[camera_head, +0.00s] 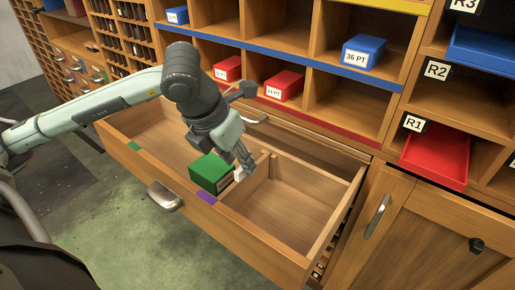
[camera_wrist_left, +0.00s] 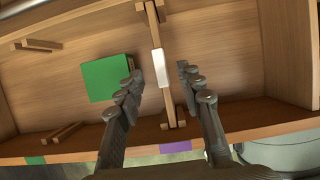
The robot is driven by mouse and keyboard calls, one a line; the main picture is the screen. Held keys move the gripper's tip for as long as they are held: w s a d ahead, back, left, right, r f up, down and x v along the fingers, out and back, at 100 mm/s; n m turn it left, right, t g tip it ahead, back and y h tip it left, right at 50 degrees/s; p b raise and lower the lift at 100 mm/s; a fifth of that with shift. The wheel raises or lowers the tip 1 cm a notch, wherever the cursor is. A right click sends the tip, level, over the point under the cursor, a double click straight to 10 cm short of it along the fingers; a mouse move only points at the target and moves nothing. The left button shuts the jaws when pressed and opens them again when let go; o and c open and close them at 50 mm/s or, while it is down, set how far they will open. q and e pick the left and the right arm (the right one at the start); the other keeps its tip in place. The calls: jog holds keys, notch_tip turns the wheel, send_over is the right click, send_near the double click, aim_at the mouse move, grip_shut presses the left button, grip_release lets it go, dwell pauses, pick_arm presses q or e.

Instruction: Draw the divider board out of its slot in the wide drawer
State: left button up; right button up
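The wide drawer (camera_head: 258,245) is pulled open. The wooden divider board (camera_head: 261,174) stands upright across it, front to back, with a white patch on its top edge. In the left wrist view the divider board (camera_wrist_left: 154,32) runs between my fingers, with the white patch (camera_wrist_left: 160,68) between the fingertips. My left gripper (camera_head: 241,166) is open and points down into the drawer; its fingertips (camera_wrist_left: 159,71) lie on either side of the board with gaps visible. How deep the fingers reach is hard to tell. My right gripper is not in view.
A green box (camera_head: 210,172) sits in the drawer just left of the divider. Purple (camera_head: 206,197) and green (camera_head: 134,146) marks are on the front rim. Shelves with red (camera_head: 284,86) and blue (camera_head: 363,52) boxes rise behind. The right compartment is empty.

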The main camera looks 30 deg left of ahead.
aim_at(244, 184)
pick_arm(q)
jog(key=shift+w+f, duration=0.1)
jog(key=shift+w, duration=0.15)
jog(key=x, duration=0.7)
jog(key=shift+d+f, duration=0.1)
jog(key=shift+f, duration=0.1)
grip_shut()
dwell(0.4)
